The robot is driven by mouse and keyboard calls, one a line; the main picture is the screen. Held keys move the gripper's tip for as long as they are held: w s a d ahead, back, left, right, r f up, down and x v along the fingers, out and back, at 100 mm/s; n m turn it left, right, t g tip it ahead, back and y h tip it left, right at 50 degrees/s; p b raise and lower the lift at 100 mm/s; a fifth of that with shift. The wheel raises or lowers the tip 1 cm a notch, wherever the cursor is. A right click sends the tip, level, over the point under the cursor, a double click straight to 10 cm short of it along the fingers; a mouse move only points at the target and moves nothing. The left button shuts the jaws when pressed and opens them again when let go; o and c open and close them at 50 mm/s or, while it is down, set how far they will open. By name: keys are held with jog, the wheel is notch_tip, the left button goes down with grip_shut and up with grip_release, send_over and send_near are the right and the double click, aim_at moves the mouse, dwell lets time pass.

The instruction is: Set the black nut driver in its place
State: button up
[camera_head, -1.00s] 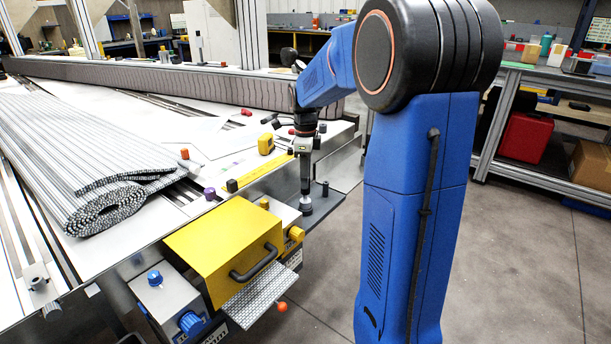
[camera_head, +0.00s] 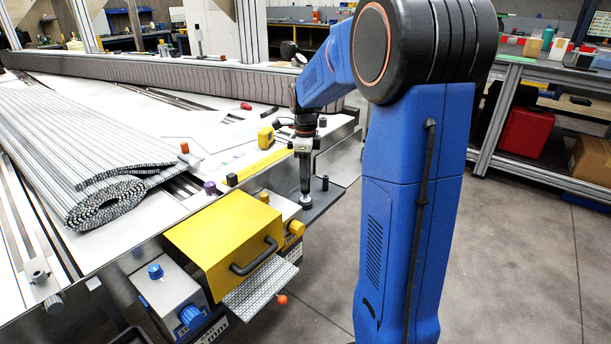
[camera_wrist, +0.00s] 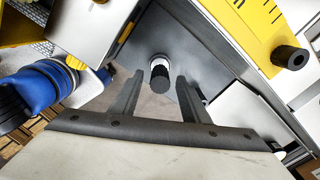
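The black nut driver is most likely the small upright black cylinder (camera_wrist: 163,85) with a pale ring in the wrist view. It stands between and beyond my fingertips. My gripper (camera_wrist: 161,76) is open, with a finger on each side and a visible gap to the cylinder. In the head view my gripper (camera_head: 305,185) points straight down over the dark plate (camera_head: 322,199) at the table's corner. A pale round end shows below it, but I cannot tell there whether it is the driver or its seat.
A black peg (camera_head: 325,183) stands close right of my gripper. A yellow box with a handle (camera_head: 215,230) and a yellow strip (camera_head: 262,165) lie to the left. A rolled belt (camera_head: 105,205) covers much of the table. Open floor (camera_head: 510,250) lies to the right.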

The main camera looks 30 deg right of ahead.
dwell(0.3)
notch_tip(320, 180, up, 17)
jog(key=shift+r, duration=0.2)
dwell(0.4)
dwell(0.4)
jog(key=s+a+f+n+t, duration=0.1)
jog(key=s+a+f+n, duration=0.3)
jog(key=s+n, duration=0.4)
jog(key=s+a+f+n+t, duration=0.2)
jog(key=s+a+f+n, duration=0.3)
jog(key=s+n, duration=0.4)
jog(key=s+a+f+n+t, duration=0.1)
jog(key=s+a+f+n, duration=0.3)
jog(key=s+n, duration=0.5)
jog(key=s+a, duration=0.2)
jog(key=s, duration=0.2)
jog(key=shift+a+f+t, duration=0.3)
jog(key=shift+a+t, duration=0.1)
jog(key=shift+s, duration=0.1)
